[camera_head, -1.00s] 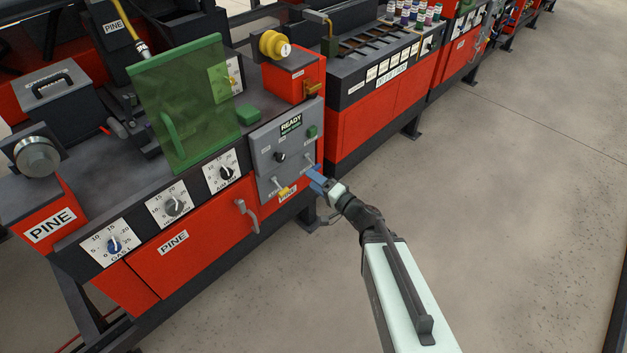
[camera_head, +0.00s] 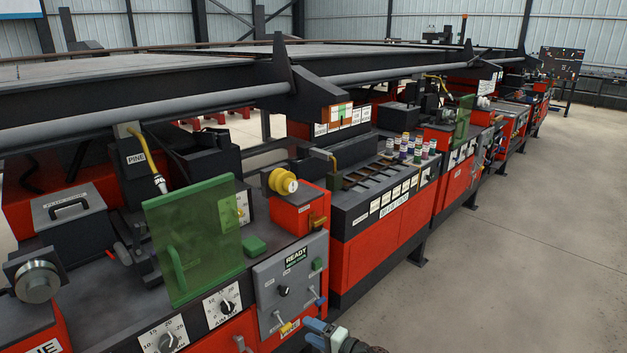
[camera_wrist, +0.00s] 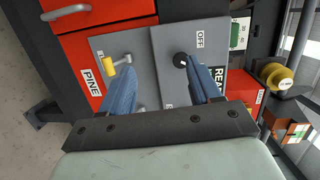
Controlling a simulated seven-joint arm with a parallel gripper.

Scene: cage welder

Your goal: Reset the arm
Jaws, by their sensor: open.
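My gripper (camera_head: 318,330) is at the bottom edge of the head view, just in front of the lower right of the grey control panel (camera_head: 268,280). Its two blue fingers are open with nothing between them in the wrist view (camera_wrist: 165,80). The panel has a READY display (camera_head: 296,257), a black knob (camera_head: 284,291), a green button (camera_head: 317,264), a yellow-tipped lever (camera_head: 286,328) and a blue-tipped lever (camera_head: 320,301). The wrist view shows the yellow-tipped lever (camera_wrist: 122,66) beside one finger and the black knob (camera_wrist: 181,59) by the other. Most of my arm is out of view.
A green translucent shield (camera_head: 195,240) stands left of the panel. A yellow spool (camera_head: 283,182) sits on a red box behind it. More red machine cabinets (camera_head: 385,240) run to the back right. The concrete floor (camera_head: 520,240) at right is open.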

